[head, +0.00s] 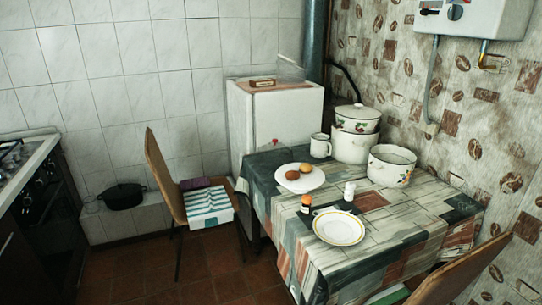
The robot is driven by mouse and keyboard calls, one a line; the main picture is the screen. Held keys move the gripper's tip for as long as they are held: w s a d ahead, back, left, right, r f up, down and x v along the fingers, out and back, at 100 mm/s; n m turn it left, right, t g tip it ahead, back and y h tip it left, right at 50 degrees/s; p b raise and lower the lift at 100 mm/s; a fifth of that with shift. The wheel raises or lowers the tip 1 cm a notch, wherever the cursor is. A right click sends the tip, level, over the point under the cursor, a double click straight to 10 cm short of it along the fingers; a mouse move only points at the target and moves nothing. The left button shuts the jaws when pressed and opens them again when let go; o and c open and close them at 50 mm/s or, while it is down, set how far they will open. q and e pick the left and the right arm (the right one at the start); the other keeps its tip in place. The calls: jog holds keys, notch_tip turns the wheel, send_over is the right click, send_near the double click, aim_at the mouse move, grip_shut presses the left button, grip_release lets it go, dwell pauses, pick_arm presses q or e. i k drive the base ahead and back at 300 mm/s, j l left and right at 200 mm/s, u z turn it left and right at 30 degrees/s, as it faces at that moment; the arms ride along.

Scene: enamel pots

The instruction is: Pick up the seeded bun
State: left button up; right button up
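Two small round brown buns lie side by side on a white plate (313,181) near the far left part of the table. Neither of my grippers is in view.
The table (395,235) also holds a yellow-rimmed plate (339,230), two small shakers, a white mug (320,147) and enamel pots (391,166). A chair (168,175) stands at the left, another chair (462,272) at the front right. Floor (190,270) is open at the front left.

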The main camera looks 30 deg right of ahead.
aim_at(304, 168)
jog(key=i+z, duration=0.3)
jog(key=i, duration=0.2)
jog(key=i+j+z, duration=0.35)
jog(key=i, duration=0.15)
jog(key=i+j+z, duration=0.3)
jog(key=i, duration=0.2)
jog(key=l, duration=0.1)
